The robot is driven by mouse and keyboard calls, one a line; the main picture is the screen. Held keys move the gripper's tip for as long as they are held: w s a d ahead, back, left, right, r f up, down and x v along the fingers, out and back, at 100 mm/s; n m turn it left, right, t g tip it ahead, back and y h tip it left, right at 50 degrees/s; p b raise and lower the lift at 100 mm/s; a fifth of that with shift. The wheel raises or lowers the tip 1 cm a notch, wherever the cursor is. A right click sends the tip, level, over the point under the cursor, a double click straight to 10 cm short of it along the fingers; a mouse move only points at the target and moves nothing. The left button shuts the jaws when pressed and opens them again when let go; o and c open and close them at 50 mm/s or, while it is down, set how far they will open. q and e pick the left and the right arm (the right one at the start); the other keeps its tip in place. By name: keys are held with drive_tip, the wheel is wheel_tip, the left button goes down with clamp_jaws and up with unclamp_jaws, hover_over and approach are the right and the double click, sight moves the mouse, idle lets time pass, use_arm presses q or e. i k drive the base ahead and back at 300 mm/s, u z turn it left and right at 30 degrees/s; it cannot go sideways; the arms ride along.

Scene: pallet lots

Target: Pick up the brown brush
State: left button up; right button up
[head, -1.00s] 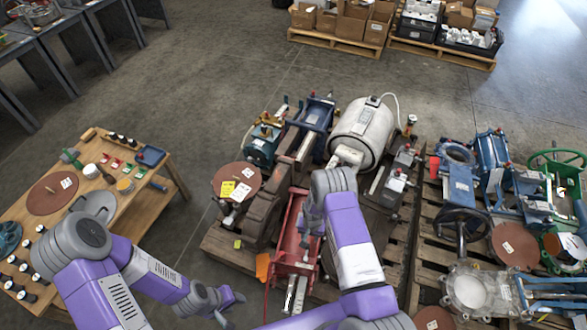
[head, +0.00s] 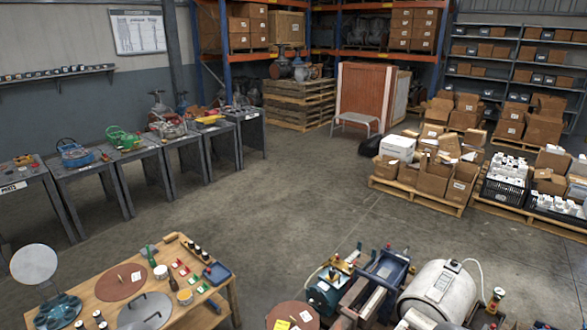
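I cannot make out a brown brush for certain. A small tan-brown piece (head: 170,237) lies at the far edge of the wooden table (head: 222,292) at the lower left; it is too small to tell whether it is a brush. Neither of my grippers is in view now. The lower part of the work area is cut off by the bottom edge.
The table holds a brown disc (head: 120,282), a blue tray (head: 217,273), a grey round lid (head: 145,311) and several small parts. A white motor-like drum (head: 436,290) and machinery stand to the right. Grey benches (head: 125,160) line the left. Open floor lies behind the table.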

sight(170, 271)
drive_tip(key=u, duration=0.35)
drive_tip(key=k, duration=0.4)
drive_tip(key=u, duration=1.05)
drive_tip(key=i, duration=1.8)
drive_tip(key=z, duration=0.75)
